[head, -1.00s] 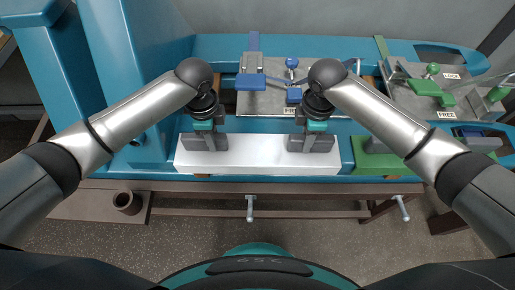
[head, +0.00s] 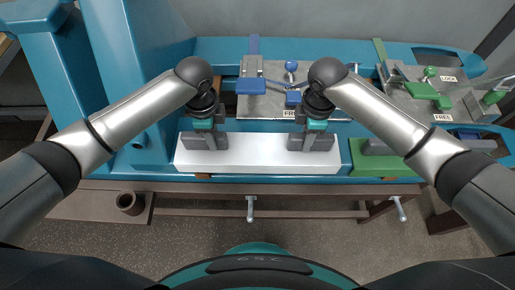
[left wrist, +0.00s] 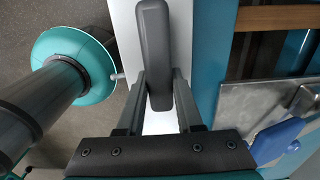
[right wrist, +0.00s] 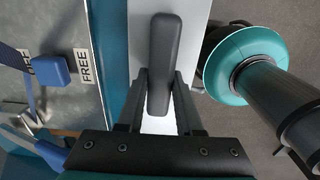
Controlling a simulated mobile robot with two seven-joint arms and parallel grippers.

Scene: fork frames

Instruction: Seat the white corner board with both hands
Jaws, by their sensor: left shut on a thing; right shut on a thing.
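The white board (head: 258,153) is a long bar lying level across the front of the blue bench, before the blue-clamp fixture; I cannot tell whether it touches the bench. It has two dark grey handles. My left gripper (head: 207,132) is shut on the left handle, which also shows in the left wrist view (left wrist: 154,45). My right gripper (head: 317,132) is shut on the right handle, seen in the right wrist view (right wrist: 165,50). The fixture's grey plate (head: 335,75) carries a blue block (head: 251,86) and a blue-knobbed clamp (head: 291,66). My forearms hide parts of the bench.
A second fixture with green clamps (head: 425,90) stands at the right, near LOCK and FREE labels. A green block (head: 385,165) sits just right of the board. A blue column (head: 150,70) rises at the left. Handles (head: 250,208) hang below the bench front.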

